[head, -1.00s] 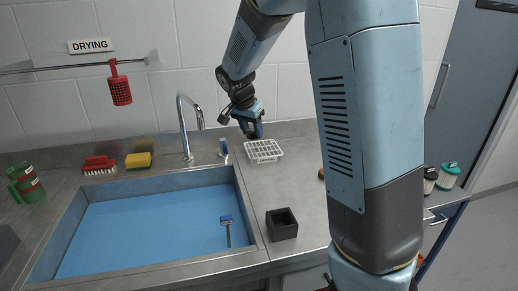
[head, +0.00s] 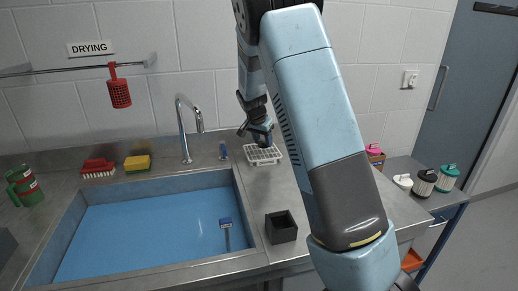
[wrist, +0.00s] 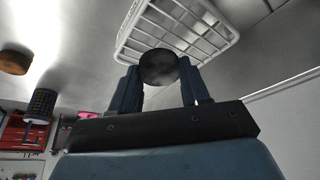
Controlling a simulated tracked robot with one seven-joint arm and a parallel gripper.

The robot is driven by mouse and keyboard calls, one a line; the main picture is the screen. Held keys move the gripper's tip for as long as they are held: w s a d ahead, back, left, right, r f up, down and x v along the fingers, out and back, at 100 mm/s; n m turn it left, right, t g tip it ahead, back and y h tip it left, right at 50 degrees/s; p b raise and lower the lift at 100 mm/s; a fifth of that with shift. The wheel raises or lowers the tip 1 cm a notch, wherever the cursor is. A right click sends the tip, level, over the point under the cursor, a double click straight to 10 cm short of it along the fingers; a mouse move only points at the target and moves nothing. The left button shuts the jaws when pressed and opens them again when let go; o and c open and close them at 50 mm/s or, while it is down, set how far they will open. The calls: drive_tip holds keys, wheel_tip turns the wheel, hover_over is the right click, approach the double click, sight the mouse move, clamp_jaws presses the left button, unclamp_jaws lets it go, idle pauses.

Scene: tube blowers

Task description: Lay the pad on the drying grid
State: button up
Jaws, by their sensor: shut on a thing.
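The drying grid (head: 264,155) is a white wire rack on the steel counter behind the sink's right end. It also shows in the wrist view (wrist: 205,18), close past my fingertips. My gripper (head: 262,141) is low at the grid in the head view. In the wrist view, my gripper (wrist: 160,82) is shut on a dark, round pad (wrist: 158,66). The pad overlaps the grid's near edge there; I cannot tell whether they touch. In the head view the pad is not clearly visible.
A red brush (head: 98,167) and yellow sponge (head: 137,163) sit behind the sink.

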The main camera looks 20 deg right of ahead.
sight(262, 142)
drive_tip(key=shift+s+a+x, duration=0.1)
drive_tip(key=shift+a+x, duration=0.05)
drive_tip(key=shift+x, duration=0.75)
drive_tip(key=shift+s+a+x, duration=0.15)
drive_tip(key=shift+a+x, duration=0.05)
drive_tip(key=shift+x, duration=0.65)
drive_tip(key=shift+f, duration=0.25)
drive_tip(key=o, duration=1)
